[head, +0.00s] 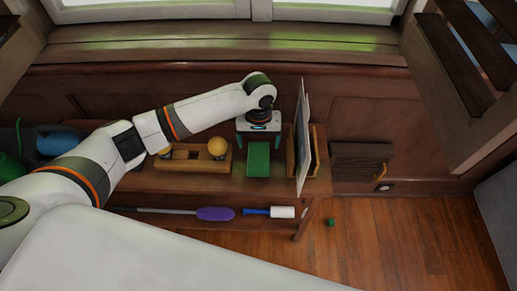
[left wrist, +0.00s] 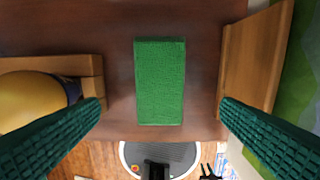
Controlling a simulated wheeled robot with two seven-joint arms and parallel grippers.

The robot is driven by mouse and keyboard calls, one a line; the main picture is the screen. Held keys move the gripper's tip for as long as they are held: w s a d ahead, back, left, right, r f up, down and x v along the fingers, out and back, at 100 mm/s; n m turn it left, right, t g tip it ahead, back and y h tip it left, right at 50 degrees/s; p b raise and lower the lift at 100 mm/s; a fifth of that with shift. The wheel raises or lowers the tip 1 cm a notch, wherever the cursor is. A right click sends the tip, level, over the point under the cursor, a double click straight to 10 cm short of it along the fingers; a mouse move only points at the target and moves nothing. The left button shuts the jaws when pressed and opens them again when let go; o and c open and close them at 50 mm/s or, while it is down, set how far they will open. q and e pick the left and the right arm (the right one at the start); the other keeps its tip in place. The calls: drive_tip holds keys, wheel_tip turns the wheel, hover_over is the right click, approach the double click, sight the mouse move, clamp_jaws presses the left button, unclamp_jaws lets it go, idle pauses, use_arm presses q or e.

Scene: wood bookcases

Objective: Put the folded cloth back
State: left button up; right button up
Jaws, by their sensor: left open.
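A green folded cloth (head: 258,160) lies flat on the top of a low wooden shelf unit (head: 225,185). In the left wrist view the cloth (left wrist: 160,82) is an upright green rectangle near the middle. My left gripper (head: 259,138) is open and empty, pointing down over the cloth. Its two teal fingers stand wide to either side in the left wrist view (left wrist: 161,108), apart from the cloth. I cannot tell the exact height of the fingertips above the shelf top. My right gripper is not in view.
A wooden holder (head: 195,158) with a yellow ball (head: 217,147) stands left of the cloth. An upright wooden rack with a thin board (head: 303,135) stands close on the right. A purple duster (head: 215,214) and a white roller (head: 283,212) lie on the lower shelf.

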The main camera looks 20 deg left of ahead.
use_arm(q)
drive_tip(key=shift+r, duration=2.2)
drive_tip(key=shift+f, duration=0.1)
